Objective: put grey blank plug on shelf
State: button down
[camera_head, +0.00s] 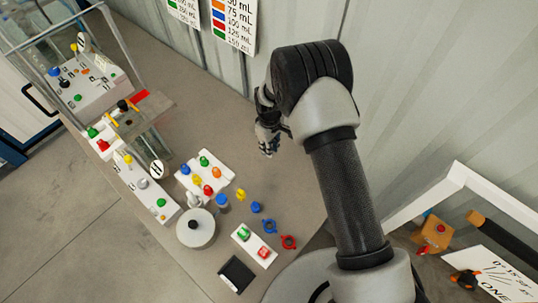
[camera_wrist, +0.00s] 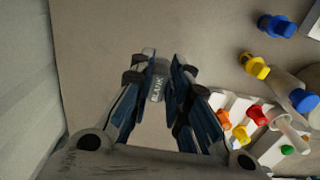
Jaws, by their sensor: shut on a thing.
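The grey blank plug (camera_wrist: 158,84), with "BLANK" lettered on its side, is between the fingers of my gripper (camera_wrist: 160,95) in the wrist view. The fingers are shut on it, and it is above the bare bench top. In the head view my gripper (camera_head: 268,143) is over the back right of the bench, near the wall; the plug cannot be made out there. A clear raised shelf (camera_head: 152,110) with a red patch stands at the left of the bench, apart from my gripper. It is not in the wrist view.
A white tray (camera_head: 222,184) holds several coloured plugs, with loose yellow and blue plugs in front. A grey round pot (camera_head: 195,230), a switch box (camera_head: 240,235) and a black square (camera_head: 237,274) stand nearer. The bench between tray and wall (camera_head: 215,105) is clear.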

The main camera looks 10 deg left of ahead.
notch_tip(320, 180, down, 3)
jog(key=shift+w+f, duration=0.1)
notch_tip(320, 180, down, 3)
jog(key=shift+r, duration=0.1)
jog(key=shift+f, duration=0.4)
jog(key=shift+f, duration=0.1)
jog(key=c, duration=1.5)
grip_release()
jog(key=shift+c, duration=0.2)
